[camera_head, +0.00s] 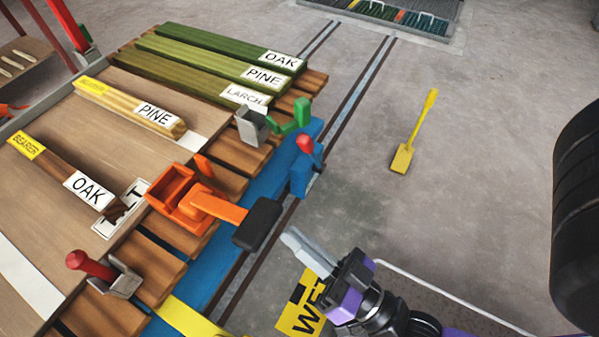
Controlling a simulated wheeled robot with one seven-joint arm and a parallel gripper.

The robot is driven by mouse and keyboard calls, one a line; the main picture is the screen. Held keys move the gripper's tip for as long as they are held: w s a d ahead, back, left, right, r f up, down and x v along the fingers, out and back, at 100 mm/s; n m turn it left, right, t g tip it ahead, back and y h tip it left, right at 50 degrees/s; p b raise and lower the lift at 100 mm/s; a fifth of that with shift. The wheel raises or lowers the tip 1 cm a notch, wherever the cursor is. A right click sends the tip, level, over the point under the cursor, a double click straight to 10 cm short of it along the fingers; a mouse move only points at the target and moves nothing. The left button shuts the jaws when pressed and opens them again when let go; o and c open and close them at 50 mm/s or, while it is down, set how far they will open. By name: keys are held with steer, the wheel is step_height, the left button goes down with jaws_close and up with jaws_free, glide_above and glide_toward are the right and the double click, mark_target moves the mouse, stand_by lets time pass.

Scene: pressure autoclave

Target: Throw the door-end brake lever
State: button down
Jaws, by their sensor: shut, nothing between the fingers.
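An orange lever with a black grip (259,224) sticks out to the right from an orange bracket (180,200) at the cart's edge. A lever with a red knob (305,144) stands on a blue mount further back. A green lever (292,118) lies beside a grey bracket behind it. A red-handled lever (92,266) sits in a grey bracket at the front left. No label shows which one is the door-end brake lever. My gripper (292,240) is shut and empty, its fingertips just right of the black grip, seemingly apart from it.
The slatted cart has a blue side rail (185,268) and carries labelled timber (205,62). Floor rails (350,100) run along its right side. A yellow shovel (412,135) lies on open floor. A yellow "WET" sign (297,318) is beside my wrist. A black tyre-like shape (578,210) is at right.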

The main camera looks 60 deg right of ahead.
steer(key=w+d+f+m+g+h+b, duration=0.3)
steer(key=f+m+g+h, duration=0.4)
steer(key=m+g+h, duration=0.3)
steer(key=w+d+f+m+g+h+b, duration=0.3)
steer(key=w+f+m+g+h+b, duration=0.3)
steer(key=m, duration=1.3)
steer(key=shift+w+d+f+g+h, duration=0.35)
steer(key=shift+w+f+g+h, duration=0.55)
steer(key=shift+g+h, duration=1.1)
steer(key=shift+w+r+m, duration=0.2)
steer(key=shift+r+m, duration=0.1)
steer(key=shift+r, duration=0.05)
steer(key=p, duration=0.6)
glide_toward(303, 149)
steer(key=x, duration=0.5)
steer(key=shift+s+d+r, duration=0.15)
steer(key=shift+r, duration=0.25)
steer(key=shift+d+r, duration=0.25)
steer(key=shift+d, duration=0.3)
